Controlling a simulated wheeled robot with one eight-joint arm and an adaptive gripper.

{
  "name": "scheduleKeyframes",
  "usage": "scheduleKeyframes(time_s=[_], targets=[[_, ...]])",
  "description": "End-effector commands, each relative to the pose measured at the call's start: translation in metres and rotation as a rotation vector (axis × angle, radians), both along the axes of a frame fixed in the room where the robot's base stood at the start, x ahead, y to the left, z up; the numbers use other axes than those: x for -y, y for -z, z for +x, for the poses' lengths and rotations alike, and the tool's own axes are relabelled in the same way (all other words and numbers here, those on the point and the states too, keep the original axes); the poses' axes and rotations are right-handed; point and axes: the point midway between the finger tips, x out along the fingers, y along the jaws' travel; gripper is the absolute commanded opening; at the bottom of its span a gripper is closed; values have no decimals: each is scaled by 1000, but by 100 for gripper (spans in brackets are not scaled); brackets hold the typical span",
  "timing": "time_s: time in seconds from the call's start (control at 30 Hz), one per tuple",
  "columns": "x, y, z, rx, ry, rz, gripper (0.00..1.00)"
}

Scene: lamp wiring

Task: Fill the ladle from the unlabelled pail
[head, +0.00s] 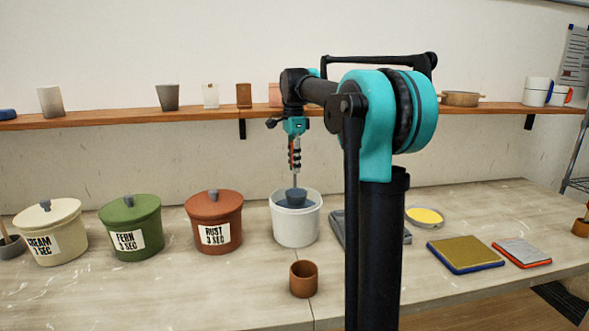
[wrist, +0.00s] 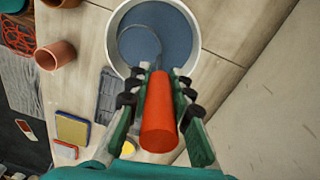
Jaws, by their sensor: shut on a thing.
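The unlabelled pail (head: 296,228) is white, open and stands on the bench, holding blue-grey liquid. In the wrist view the pail (wrist: 114,50) is at the top, with the liquid (wrist: 175,32) inside its rim. My gripper (head: 294,166) is above the pail, pointing down, and shut on the orange-red handle of the ladle (wrist: 158,115). The ladle's thin shaft runs down to its dark bowl (head: 296,195), which is inside the pail's mouth. In the wrist view the bowl shows as a faint round outline in the liquid. I cannot tell how full it is.
Lidded pots labelled cream (head: 56,238), fern (head: 132,232) and rust (head: 214,225) stand left of the pail. A brown cup (head: 303,280) stands in front. A grey tray (head: 338,228), partly hidden by my arm, is to the right. A shelf (head: 210,113) runs behind.

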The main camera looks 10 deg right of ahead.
Motion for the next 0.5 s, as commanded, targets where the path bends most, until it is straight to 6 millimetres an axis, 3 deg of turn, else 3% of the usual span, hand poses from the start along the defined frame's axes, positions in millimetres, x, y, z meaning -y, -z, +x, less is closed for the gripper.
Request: scheduleKeyframes(time_s=[0.5], targets=[[0,-28,0,0,0,0,0]])
